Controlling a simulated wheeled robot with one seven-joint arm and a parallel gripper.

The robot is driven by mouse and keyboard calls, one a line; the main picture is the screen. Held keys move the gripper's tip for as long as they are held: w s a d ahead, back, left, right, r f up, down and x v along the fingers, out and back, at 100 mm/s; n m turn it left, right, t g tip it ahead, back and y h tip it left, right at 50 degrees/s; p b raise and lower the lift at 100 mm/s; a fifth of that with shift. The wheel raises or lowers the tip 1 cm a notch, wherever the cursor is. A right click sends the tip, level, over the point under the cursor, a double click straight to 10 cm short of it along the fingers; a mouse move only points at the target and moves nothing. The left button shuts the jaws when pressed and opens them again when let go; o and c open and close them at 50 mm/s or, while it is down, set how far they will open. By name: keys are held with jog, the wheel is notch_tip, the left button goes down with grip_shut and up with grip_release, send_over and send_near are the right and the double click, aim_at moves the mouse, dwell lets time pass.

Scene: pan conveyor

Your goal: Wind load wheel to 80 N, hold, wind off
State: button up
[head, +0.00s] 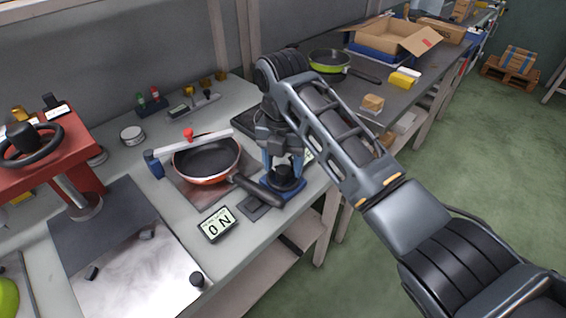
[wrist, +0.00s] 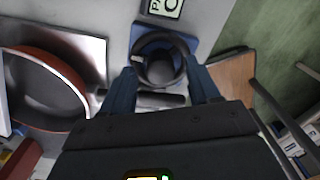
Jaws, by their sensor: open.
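A small black load wheel (head: 284,179) sits on a blue base (head: 276,192) at the bench's front edge, by the end of the pan's handle. The wrist view shows the wheel (wrist: 160,62) as a dark ring with a round hub. My gripper (head: 283,165) points down over the wheel, its blue fingers open on either side; in the wrist view the fingertips (wrist: 163,76) flank it. Contact cannot be told. A display (head: 217,224) on the bench reads 0 N. The orange-rimmed black pan (head: 207,160) lies left of the wheel, its dark handle (head: 258,191) reaching toward it.
A red press (head: 60,150) with a larger black handwheel (head: 28,140) stands at the left. A pale bar (head: 190,142) with a red knob spans the pan. A green pan (head: 329,62) and an open carton (head: 390,38) are farther back.

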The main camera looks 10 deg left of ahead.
jog(key=shift+f, duration=0.4)
jog(key=shift+c, duration=0.3)
jog(key=c, duration=1)
